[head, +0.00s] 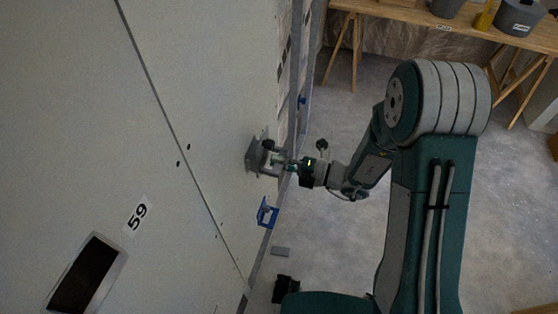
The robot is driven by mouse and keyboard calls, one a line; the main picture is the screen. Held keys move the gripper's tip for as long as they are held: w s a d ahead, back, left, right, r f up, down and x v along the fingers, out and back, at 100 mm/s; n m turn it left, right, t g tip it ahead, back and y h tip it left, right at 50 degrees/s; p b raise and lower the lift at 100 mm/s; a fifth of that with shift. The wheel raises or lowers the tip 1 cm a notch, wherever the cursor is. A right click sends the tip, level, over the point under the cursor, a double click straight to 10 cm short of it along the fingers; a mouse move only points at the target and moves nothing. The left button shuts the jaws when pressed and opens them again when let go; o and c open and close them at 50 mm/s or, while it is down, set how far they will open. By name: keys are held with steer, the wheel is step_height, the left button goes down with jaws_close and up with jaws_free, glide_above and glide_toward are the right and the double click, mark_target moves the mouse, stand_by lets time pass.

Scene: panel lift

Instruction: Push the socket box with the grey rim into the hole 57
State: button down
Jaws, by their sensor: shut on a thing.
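My gripper (268,159) is at the wall panel, at the end of my outstretched arm. It is shut on the socket box with the grey rim (251,155), whose rim shows as a grey plate at the panel face. My gripper partly covers the box. I cannot tell how deep the box sits or whether its rim touches the panel. No label 57 is readable, and any hole behind the box is hidden.
The pale wall panel (200,70) fills the left. It has a label 59 (138,214) above a dark rectangular opening (84,276). A blue bracket-like piece (266,213) juts out below my gripper. A wooden table (400,12) with pots stands at the back; open floor lies between.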

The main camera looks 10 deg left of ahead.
steer(key=shift+w+a, duration=0.15)
steer(key=shift+a, duration=1.3)
stand_by(0.4)
stand_by(0.4)
steer(key=c, duration=0.7)
jaws_free()
steer(key=shift+d, duration=0.1)
steer(key=shift+o, duration=0.2)
steer(key=d, duration=1.2)
steer(key=shift+s, duration=0.45)
